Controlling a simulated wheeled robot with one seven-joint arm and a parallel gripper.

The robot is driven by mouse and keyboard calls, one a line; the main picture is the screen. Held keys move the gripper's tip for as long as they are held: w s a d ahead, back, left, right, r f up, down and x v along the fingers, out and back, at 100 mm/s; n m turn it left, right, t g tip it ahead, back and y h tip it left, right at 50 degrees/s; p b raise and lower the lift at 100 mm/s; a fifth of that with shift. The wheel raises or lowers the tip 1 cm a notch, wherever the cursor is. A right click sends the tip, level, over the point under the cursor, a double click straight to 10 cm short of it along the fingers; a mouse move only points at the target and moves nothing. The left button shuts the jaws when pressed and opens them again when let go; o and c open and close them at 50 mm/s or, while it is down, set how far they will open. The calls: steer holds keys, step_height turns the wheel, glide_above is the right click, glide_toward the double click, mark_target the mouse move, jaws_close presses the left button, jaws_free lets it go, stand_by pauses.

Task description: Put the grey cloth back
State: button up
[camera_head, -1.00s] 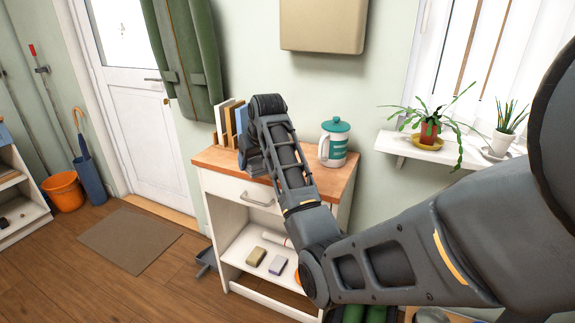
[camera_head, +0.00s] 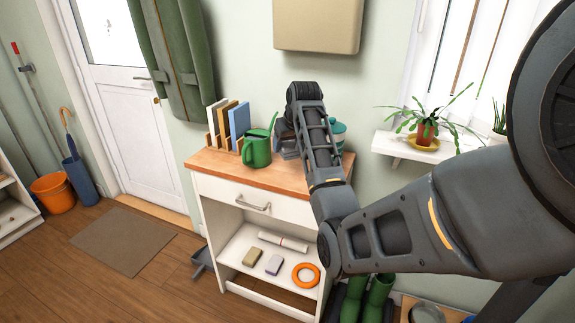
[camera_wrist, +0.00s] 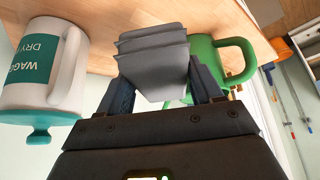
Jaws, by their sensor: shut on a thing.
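A grey folded cloth (camera_wrist: 155,60) is between the two fingers of my gripper (camera_wrist: 163,88) in the wrist view, its layered folds facing the cabinet top. My gripper is shut on it, close over the wooden top (camera_head: 230,172). In the head view my gripper (camera_head: 287,147) is largely hidden behind my arm, between the green watering can and the white canister. I cannot make out the cloth clearly there, nor tell whether it touches the wood.
The green watering can (camera_head: 257,151) stands left of my gripper, beside upright books (camera_head: 238,122). The white canister with teal lid (camera_wrist: 40,75) stands on the other side. A sponge (camera_head: 252,256), orange ring (camera_head: 306,275) and other items lie on the lower shelf.

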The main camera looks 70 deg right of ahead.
mark_target(292, 153)
steer(key=shift+f, duration=4)
steer(key=shift+f, duration=0.1)
steer(key=o, duration=1.3)
steer(key=v, duration=1.2)
steer(key=shift+a, duration=0.1)
